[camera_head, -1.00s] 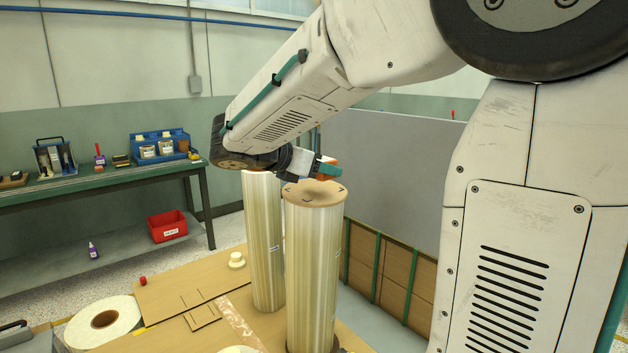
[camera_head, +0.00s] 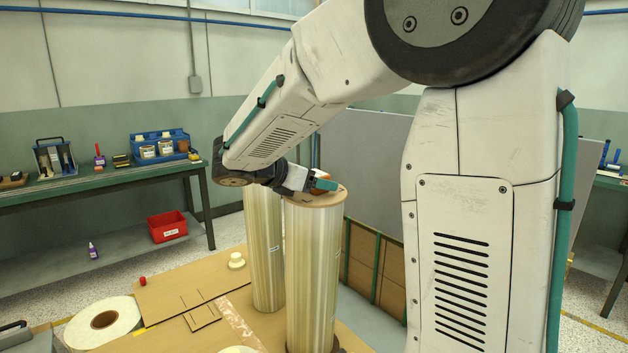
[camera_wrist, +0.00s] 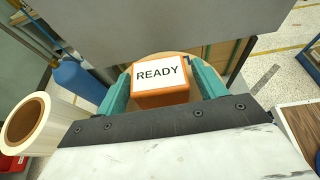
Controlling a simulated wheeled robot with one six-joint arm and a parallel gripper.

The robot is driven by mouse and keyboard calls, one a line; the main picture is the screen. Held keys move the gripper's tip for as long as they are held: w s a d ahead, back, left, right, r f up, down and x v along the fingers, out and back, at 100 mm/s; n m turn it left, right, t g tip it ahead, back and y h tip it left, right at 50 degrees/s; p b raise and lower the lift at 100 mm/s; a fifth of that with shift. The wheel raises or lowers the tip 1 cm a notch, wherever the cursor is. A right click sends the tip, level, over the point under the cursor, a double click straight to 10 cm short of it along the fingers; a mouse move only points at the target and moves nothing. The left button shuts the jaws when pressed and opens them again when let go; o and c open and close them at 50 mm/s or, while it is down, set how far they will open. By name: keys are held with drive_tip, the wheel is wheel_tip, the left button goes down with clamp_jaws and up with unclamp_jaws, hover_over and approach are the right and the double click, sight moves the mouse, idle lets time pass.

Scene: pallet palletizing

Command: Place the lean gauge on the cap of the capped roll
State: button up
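The lean gauge is an orange block with a white plate reading READY. In the wrist view the gauge (camera_wrist: 161,97) sits between the teal fingers of my gripper (camera_wrist: 160,80), which appear to press on its sides. In the head view the gauge (camera_head: 318,178) is mostly hidden behind a teal finger of my gripper (camera_head: 322,184). It is over the brown cap (camera_head: 312,201) of the front roll (camera_head: 312,265), very low; I cannot tell whether it touches. The cap's rim also shows in the wrist view (camera_wrist: 150,60), behind and below the gauge.
A second upright roll (camera_head: 263,250) stands close behind on the left. A grey panel (camera_head: 365,160) rises behind the capped roll. A white roll (camera_head: 125,315) lies at the front left of the pallet. A workbench (camera_head: 110,178) with tools stands at the far left.

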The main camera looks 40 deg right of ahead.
drive_tip(key=shift+r, duration=0.15)
drive_tip(key=v, duration=1.2)
drive_tip(key=s+d+f+m+g+y, duration=0.1)
drive_tip(key=s+f+m+y, duration=0.2)
drive_tip(key=s, duration=0.4)
drive_tip(key=s+d+f+m+y, duration=0.1)
drive_tip(key=s+f+m+y, duration=0.2)
drive_tip(key=s, duration=0.4)
drive_tip(key=s+a+f+m+t+y, duration=0.1)
drive_tip(key=s+a+f+m+y, duration=0.2)
drive_tip(key=s+m, duration=0.3)
drive_tip(key=s+a+f+m+t+y, duration=0.1)
drive_tip(key=s+a+f+m+y, duration=0.2)
drive_tip(key=s+a+m+y, duration=0.1)
drive_tip(key=s+a+m, duration=0.1)
drive_tip(key=s+m, duration=0.1)
drive_tip(key=s, duration=0.1)
drive_tip(key=shift+f, duration=0.4)
